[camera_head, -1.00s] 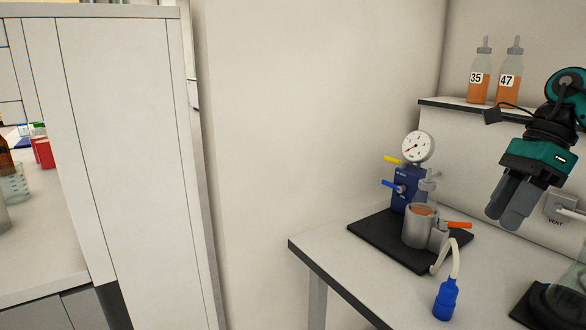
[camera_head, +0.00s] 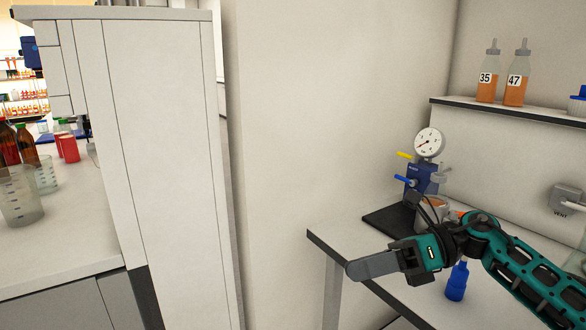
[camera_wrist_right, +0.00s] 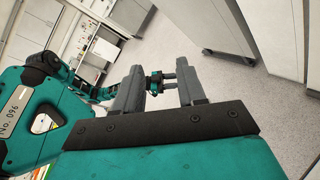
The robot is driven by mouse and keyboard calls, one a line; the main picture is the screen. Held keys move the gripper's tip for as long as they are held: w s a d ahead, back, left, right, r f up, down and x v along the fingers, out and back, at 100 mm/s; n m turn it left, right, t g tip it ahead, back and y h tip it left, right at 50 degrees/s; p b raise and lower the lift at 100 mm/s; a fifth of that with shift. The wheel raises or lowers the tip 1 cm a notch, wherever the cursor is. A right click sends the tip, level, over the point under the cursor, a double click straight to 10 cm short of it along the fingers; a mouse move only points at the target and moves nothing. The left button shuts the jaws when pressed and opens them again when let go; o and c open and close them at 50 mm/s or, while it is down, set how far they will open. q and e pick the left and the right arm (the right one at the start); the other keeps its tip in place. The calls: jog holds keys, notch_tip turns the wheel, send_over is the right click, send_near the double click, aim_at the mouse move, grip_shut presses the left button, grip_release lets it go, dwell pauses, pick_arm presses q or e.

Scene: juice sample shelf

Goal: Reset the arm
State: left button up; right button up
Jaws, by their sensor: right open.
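My right gripper (camera_head: 360,268) reaches in from the right in the head view, in front of the table's left corner. Its fingers point left and hold nothing. In the right wrist view its two grey fingers (camera_wrist_right: 160,70) stand apart with an empty gap. Beyond that gap my left gripper (camera_wrist_right: 171,82) shows small, at the end of a teal arm; its fingers look apart and empty. The left gripper is outside the head view.
Bottles 35 (camera_head: 488,80) and 47 (camera_head: 516,80) stand on the shelf (camera_head: 545,115). A white cabinet side (camera_head: 165,130) stands left.

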jog(key=s+a+f+m+t+y, duration=0.1)
jog(key=a+f+m+t+y, duration=0.2)
jog(key=a+m+t+y, duration=0.5)
jog(key=s+d+f+m+t+h, duration=0.3)
jog(key=d+f+m+t+h, duration=0.45)
jog(key=m, duration=0.75)
jog(key=s+d+f+m+t+h, duration=0.2)
jog(key=s+d+f+m+h, duration=0.15)
jog(key=f+m+h, duration=1)
jog(key=s+d+f+m+g, duration=0.3)
jog(key=s+f+m+g, duration=0.2)
jog(key=s+m, duration=0.3)
jog(key=shift+s+d+f, duration=0.2)
jog(key=shift+s+f, duration=0.6)
jog(key=shift+s, duration=0.4)
